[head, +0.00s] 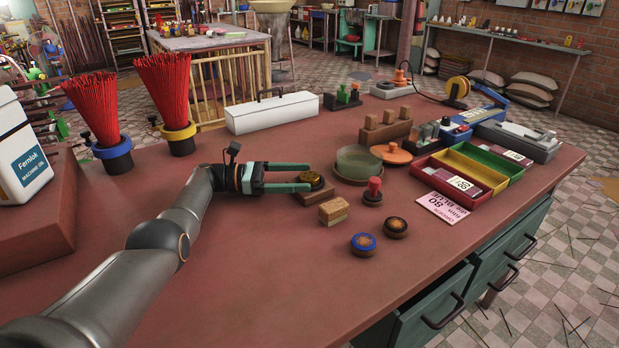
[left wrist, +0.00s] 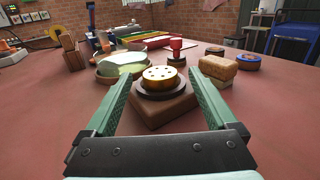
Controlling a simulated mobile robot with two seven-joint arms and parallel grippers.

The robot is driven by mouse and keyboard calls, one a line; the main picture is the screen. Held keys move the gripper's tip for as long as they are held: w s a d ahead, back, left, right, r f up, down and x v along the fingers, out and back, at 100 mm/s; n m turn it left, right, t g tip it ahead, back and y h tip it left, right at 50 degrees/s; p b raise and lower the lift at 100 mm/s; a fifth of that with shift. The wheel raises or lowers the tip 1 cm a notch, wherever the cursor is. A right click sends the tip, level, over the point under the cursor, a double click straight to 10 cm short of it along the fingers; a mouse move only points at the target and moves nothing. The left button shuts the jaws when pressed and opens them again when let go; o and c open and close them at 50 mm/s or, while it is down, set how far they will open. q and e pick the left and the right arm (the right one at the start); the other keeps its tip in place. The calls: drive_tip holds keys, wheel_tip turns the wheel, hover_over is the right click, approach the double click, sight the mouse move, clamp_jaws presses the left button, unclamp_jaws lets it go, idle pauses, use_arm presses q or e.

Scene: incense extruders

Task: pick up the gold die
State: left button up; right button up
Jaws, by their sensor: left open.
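The gold die (head: 313,179) is a round golden disc with small dark holes in its top. It sits in a dark ring on a brown wooden block (head: 317,193). In the left wrist view the gold die (left wrist: 159,80) stands upright ahead, between the lines of the two green fingers. My left gripper (head: 305,181) is open, with its fingertips close to the die. In the left wrist view nothing is held in the left gripper (left wrist: 163,92). From these views I cannot tell if a finger touches the die. My right gripper is not in view.
A green shallow dish (head: 357,163) and a red-knobbed stamp (head: 373,191) stand right of the die.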

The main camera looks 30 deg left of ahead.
use_arm(q)
drive_tip(key=x, duration=0.2)
drive_tip(key=shift+w+d, duration=0.15)
drive_tip(key=shift+d, duration=0.05)
clamp_jaws()
idle(0.6)
